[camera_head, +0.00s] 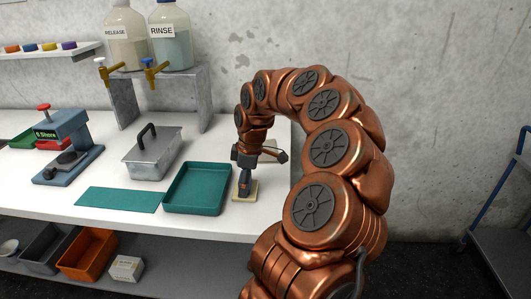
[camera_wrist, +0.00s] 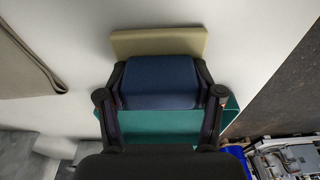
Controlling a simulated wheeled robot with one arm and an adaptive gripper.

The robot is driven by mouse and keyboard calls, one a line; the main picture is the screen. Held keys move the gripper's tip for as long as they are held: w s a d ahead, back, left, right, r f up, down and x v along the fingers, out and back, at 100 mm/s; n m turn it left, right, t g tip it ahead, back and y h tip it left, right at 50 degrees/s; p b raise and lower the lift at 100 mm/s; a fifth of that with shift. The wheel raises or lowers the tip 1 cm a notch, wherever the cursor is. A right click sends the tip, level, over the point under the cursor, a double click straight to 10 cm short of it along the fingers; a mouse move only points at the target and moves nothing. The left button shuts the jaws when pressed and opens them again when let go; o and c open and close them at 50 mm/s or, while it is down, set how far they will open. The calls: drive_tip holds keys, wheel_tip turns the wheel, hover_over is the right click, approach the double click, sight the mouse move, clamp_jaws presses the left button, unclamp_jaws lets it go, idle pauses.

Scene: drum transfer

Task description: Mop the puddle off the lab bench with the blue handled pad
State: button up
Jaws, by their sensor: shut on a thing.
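The handled pad has a cream base (camera_head: 251,193) and a dark blue handle (camera_wrist: 160,82). In the head view it is at the bench's right end, just right of the teal tray. My gripper (camera_head: 244,176) points down from above and is shut on the handle, with a finger on each side in the wrist view. The cream base also shows in the wrist view (camera_wrist: 160,42). The base lies flat on or very close to the white bench (camera_head: 225,228); I cannot tell if it touches. I cannot make out a puddle in either view.
A teal tray (camera_head: 168,207) stands left of the pad, with a flat teal mat (camera_head: 118,200), a lidded metal box (camera_head: 150,172) and a blue press (camera_head: 68,150) further left. Dispenser bottles stand on a metal stand (camera_head: 205,95) behind. The bench's right edge is close to the pad.

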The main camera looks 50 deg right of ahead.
drive_tip(key=shift+w+d, duration=0.6)
drive_tip(key=shift+d, duration=0.25)
wheel_tip(320, 180, up, 7)
drive_tip(key=p, duration=0.2)
drive_tip(key=shift+p, duration=0.4)
drive_tip(key=shift+r, duration=0.55)
drive_tip(key=shift+r+p, duration=0.6)
drive_tip(key=shift+r, duration=0.3)
drive_tip(key=w+a, duration=0.4)
drive_tip(key=a, duration=0.3)
drive_tip(key=shift+w+r, duration=0.1)
